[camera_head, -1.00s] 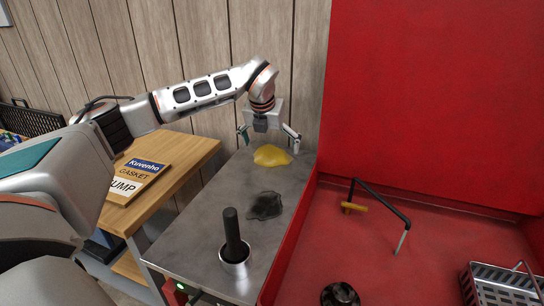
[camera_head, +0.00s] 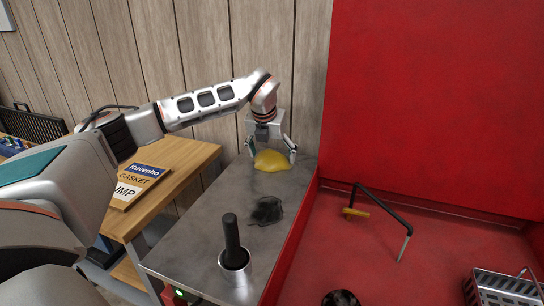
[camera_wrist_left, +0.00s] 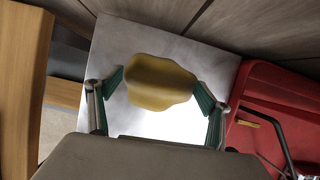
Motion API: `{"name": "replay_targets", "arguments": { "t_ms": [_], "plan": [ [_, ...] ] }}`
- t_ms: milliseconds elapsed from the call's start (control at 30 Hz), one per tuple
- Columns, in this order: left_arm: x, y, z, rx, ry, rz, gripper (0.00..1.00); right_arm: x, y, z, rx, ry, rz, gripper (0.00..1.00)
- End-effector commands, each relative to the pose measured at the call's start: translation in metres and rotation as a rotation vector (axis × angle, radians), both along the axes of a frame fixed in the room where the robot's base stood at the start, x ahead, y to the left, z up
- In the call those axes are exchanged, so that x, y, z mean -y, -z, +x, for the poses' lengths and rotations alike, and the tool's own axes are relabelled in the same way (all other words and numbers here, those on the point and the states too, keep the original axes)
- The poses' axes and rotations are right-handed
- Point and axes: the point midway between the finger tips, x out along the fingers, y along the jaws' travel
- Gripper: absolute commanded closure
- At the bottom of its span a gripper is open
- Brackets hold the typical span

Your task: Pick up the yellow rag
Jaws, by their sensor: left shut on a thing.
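The yellow rag (camera_head: 272,161) lies bunched at the far end of the grey metal worktop (camera_head: 200,232). My left gripper (camera_head: 273,153) reaches down over it from above, with one finger on each side, and is shut on the rag. In the left wrist view the rag (camera_wrist_left: 160,84) sits between the two green finger pads of the left gripper (camera_wrist_left: 160,86). It still appears to be at the worktop surface. My right gripper is not in view.
A dark crumpled rag (camera_head: 266,211) and a metal cup with a black handle (camera_head: 234,250) stand nearer on the worktop. A red-walled bay (camera_head: 430,100) borders it on the right. A wooden bench (camera_head: 183,160) with signs (camera_head: 140,183) is on the left.

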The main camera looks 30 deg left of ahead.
Motion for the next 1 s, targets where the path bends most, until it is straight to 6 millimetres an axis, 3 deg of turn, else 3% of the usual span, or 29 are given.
{"name": "replay_targets", "arguments": {
  "t_ms": [67, 100, 267, 700, 733, 767, 800, 1000],
  "plan": [
    [0.0, -0.006, 0.0, 0.002, 0.0, 0.0, 0.43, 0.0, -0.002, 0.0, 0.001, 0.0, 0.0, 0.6],
    [0.0, -0.01, 0.001, 0.003, 0.0, 0.0, 0.55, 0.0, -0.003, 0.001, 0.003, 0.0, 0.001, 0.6],
    [0.0, -0.037, 0.001, 0.007, -0.001, -0.002, 0.55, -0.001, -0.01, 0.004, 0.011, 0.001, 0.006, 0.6],
    [0.0, -0.153, 0.001, 0.007, 0.0, 0.0, 0.55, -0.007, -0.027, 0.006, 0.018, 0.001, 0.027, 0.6],
    [0.0, -0.16, 0.001, 0.008, 0.001, 0.001, 0.56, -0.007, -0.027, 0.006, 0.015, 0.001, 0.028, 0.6],
    [0.0, -0.165, 0.001, 0.007, 0.002, 0.001, 0.68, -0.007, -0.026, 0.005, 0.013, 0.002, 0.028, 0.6],
    [0.0, -0.172, 0.001, 0.007, 0.0, 0.001, 0.72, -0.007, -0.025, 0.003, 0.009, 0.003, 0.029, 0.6],
    [0.0, -0.194, 0.001, 0.004, 0.001, 0.001, 0.72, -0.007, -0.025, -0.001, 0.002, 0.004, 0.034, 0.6]
  ]
}}
